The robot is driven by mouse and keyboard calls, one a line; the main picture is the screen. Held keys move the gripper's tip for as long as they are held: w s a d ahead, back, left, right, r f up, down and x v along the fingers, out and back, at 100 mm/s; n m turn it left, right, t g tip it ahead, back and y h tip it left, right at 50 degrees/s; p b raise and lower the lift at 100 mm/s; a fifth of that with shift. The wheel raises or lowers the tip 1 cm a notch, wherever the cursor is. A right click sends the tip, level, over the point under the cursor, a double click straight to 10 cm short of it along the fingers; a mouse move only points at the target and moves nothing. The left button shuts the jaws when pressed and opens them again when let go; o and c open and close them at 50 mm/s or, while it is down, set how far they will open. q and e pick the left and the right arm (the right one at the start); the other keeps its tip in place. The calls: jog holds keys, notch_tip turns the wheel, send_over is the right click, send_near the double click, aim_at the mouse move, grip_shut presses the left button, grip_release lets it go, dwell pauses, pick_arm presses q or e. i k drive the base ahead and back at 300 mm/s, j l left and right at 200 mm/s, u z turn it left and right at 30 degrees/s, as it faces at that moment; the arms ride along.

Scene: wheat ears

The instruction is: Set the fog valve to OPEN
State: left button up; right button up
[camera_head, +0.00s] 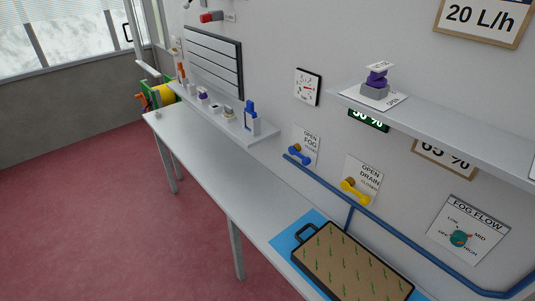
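The fog valve (299,156) is a blue handle on the wall, above the blue pipe and behind the bench. Its white plate (307,140) reads OPEN at the top and FOG below, with smaller text at the lower right that is hard to read. The handle slants from upper left down to the right, not straight up toward the word OPEN. I cannot tell its exact setting. Neither of my grippers is in view.
A yellow drain valve (354,192) and a teal fog flow knob (459,239) sit further right. A tray of green ears (350,265) lies on the bench (215,165). A shelf (440,125) juts out above.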

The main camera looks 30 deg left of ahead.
aim_at(306, 162)
jog(key=u, duration=0.9)
